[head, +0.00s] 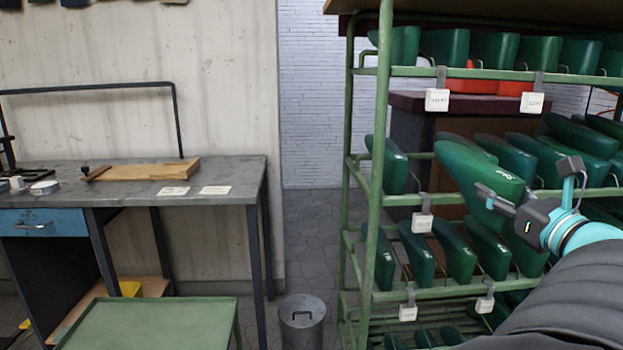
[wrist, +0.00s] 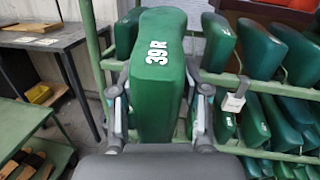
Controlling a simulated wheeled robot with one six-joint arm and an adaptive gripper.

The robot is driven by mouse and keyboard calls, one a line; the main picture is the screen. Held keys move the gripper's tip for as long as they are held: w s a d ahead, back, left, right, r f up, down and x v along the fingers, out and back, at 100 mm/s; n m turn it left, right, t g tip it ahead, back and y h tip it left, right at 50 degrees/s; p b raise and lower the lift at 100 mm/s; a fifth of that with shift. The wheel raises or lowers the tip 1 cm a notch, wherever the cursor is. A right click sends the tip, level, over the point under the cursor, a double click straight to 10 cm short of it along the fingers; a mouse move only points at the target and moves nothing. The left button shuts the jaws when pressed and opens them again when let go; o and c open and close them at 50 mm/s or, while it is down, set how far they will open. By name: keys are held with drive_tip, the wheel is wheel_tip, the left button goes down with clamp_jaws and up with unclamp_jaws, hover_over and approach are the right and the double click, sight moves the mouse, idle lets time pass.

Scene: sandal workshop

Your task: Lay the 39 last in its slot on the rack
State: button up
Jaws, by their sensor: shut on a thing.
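A green shoe last (head: 472,172) marked "39 R" is held by my gripper (head: 497,205) in front of the rack's middle shelf. In the wrist view the held last (wrist: 158,75) stands between the two fingers (wrist: 160,105), its white "39 R" facing the camera. The green rack (head: 381,120) has rails with rows of green lasts. On the middle shelf, one last (head: 394,165) sits at the left end, with a gap to its right partly behind the held last. I cannot tell whether the held last touches the rack.
White tags, one of them a middle-shelf tag (head: 421,222), hang from the rails. Lasts fill much of the shelf below. A workbench (head: 120,190), a green cart (head: 150,322) and a metal bin (head: 302,320) stand to the left. Floor shows between bench and rack.

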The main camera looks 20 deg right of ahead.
drive_tip(key=shift+w+d, duration=0.45)
drive_tip(key=shift+w, duration=1.45)
drive_tip(key=shift+w+d, duration=0.45)
drive_tip(key=shift+w, duration=1.4)
drive_tip(key=shift+w+d, duration=0.45)
drive_tip(key=shift+w, duration=1.45)
drive_tip(key=w+d+f, duration=0.1)
drive_tip(key=w+d, duration=0.1)
drive_tip(key=w, duration=0.8)
drive_tip(key=shift+w+d+f+p, duration=0.2)
drive_tip(key=shift+d+f+p, duration=0.05)
drive_tip(key=shift+f+p, duration=0.1)
drive_tip(key=o, duration=1.3)
drive_tip(key=shift+f, duration=0.1)
drive_tip(key=shift+o, duration=0.2)
